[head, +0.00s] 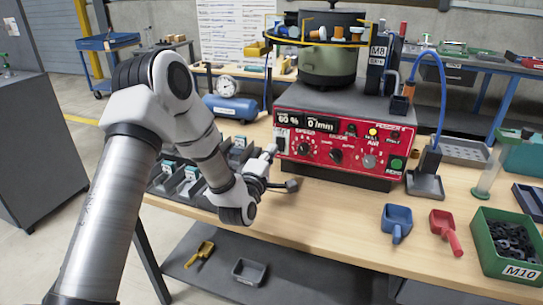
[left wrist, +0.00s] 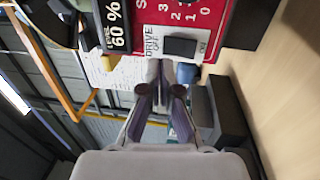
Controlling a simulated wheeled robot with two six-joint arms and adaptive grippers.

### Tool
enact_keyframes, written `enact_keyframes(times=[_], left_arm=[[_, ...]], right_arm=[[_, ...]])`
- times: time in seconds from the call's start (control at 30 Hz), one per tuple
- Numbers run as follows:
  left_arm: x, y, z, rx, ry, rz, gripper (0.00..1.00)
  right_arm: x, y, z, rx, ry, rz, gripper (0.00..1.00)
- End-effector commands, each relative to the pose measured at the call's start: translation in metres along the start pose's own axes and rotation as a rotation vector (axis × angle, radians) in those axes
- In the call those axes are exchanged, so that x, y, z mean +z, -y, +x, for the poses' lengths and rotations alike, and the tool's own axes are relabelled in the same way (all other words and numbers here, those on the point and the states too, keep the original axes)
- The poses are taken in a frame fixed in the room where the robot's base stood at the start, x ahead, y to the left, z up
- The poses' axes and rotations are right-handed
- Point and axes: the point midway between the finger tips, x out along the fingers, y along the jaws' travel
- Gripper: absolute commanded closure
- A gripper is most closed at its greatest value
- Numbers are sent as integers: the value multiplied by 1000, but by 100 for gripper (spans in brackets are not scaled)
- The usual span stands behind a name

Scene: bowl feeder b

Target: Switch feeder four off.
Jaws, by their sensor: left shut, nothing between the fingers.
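The feeder's control box (head: 336,112) has a red front panel (head: 350,157) with displays reading 60 % and 0 /min, knobs, a yellow lamp and a green button. The wrist view shows its black rocker switch (left wrist: 180,46) on a white plate marked DRIVE, OFF and ON. Which end is pressed in, I cannot tell. My left gripper (head: 271,149) is shut and empty at the panel's left end, where it hides the switch in the head view. In the wrist view its fingertips (left wrist: 160,88) point towards the switch; contact cannot be told. My right gripper is out of view.
A dark bowl (head: 328,62) sits on the box. Left of it are a blue compressor (head: 232,107) and a compartment tray (head: 165,181). On the bench's right are blue (head: 397,222) and red (head: 445,230) scoops and a green M10 bin (head: 490,258). The bench front centre is clear.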

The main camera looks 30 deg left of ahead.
Motion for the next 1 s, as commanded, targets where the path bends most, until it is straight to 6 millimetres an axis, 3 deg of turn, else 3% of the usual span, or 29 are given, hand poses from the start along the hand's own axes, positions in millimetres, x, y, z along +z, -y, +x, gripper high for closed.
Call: enact_keyframes(times=[0.3,0.43,0.6,1.0], left_arm=[[0,-15,-68,-5,0,-4,100],[0,-21,-87,-3,0,-4,100],[0,-23,-95,-2,1,-1,100],[0,-23,-95,-2,1,-1,100]], right_arm=[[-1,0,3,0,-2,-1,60],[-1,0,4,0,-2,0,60],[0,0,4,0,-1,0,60],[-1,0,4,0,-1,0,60]])
